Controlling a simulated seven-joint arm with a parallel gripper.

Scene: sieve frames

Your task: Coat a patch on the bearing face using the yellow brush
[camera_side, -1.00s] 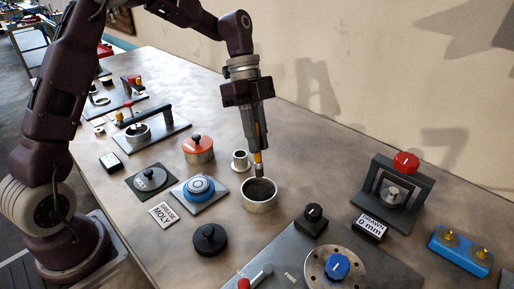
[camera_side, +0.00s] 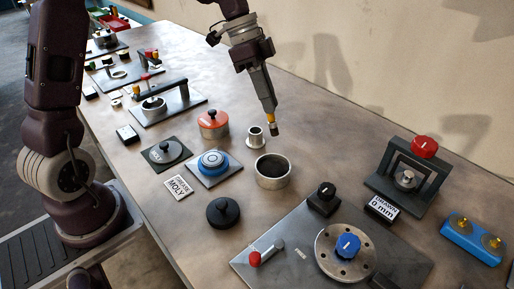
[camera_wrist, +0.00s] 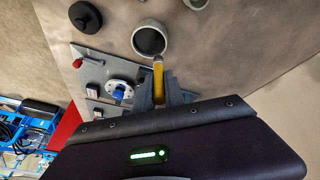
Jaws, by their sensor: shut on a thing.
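My gripper (camera_side: 267,103) is shut on the yellow brush (camera_side: 271,119), which hangs tip down, slightly tilted. In the wrist view the yellow handle (camera_wrist: 158,82) shows between the fingers. The brush tip is in the air above and behind an open metal cup (camera_side: 272,182) with a dark inside, apart from it. The cup also shows in the wrist view (camera_wrist: 136,50). A round metal flange (camera_side: 330,262) with bolt holes and a blue knob (camera_side: 347,246) lies on a grey plate at the front. I cannot tell for sure which surface is the bearing face.
A small metal sleeve (camera_side: 256,140) stands just behind the cup. A red-lidded pot (camera_side: 212,124), a blue round-topped piece (camera_side: 212,162), a black knobbed lid (camera_side: 222,212) and a "GREASE MOLY" card (camera_side: 179,187) lie left. A black frame with a red knob (camera_side: 424,147) stands right.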

